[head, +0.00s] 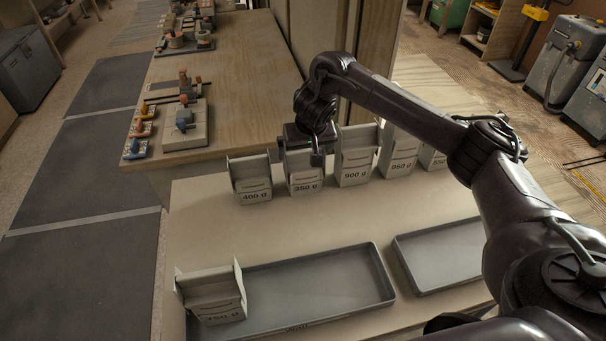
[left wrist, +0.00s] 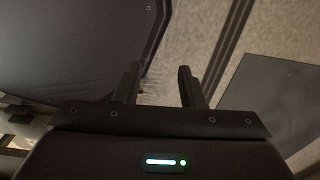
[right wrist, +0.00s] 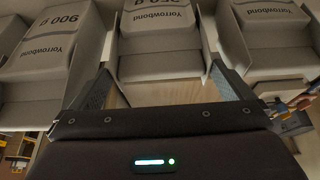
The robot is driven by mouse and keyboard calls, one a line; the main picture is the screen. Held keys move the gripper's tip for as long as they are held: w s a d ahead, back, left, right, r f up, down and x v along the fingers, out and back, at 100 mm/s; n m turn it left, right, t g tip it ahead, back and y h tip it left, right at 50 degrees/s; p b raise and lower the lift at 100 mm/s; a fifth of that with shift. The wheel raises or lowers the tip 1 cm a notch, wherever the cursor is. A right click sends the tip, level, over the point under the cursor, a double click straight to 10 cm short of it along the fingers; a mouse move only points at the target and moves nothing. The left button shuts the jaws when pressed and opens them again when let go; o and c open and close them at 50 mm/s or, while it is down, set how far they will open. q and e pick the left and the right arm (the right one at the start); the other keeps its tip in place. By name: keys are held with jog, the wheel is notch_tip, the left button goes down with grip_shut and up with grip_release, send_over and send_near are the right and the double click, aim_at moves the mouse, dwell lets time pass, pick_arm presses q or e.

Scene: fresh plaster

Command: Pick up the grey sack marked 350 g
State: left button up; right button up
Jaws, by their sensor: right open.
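The grey sack marked 350 g (head: 306,187) stands upright in a row on the pale table, between the 400 g sack (head: 253,194) and the 900 g sack (head: 354,175). My right gripper (head: 300,152) is open just above and behind its top, partly covering it. In the right wrist view the sack (right wrist: 160,52) lies in the middle, upside down, its label cut by the top edge. The right fingers (right wrist: 158,88) are apart on either side of its near part; contact cannot be told. My left gripper (left wrist: 160,88) is open and empty over the floor.
A 950 g sack (head: 398,166) and another sack (head: 432,158) continue the row. A grey tray (head: 320,287) in front holds one sack (head: 216,309) at its left end. A second tray (head: 445,255) lies right. The table between row and trays is clear.

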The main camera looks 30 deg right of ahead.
aim_at(304, 152)
jog(key=x, duration=0.3)
jog(key=shift+w+f, duration=0.2)
jog(key=shift+f, duration=0.25)
jog(key=c, duration=0.9)
pick_arm(q)
jog(key=shift+w+r, duration=0.15)
jog(key=shift+w, duration=0.55)
pick_arm(e)
jog(key=shift+c, duration=0.8)
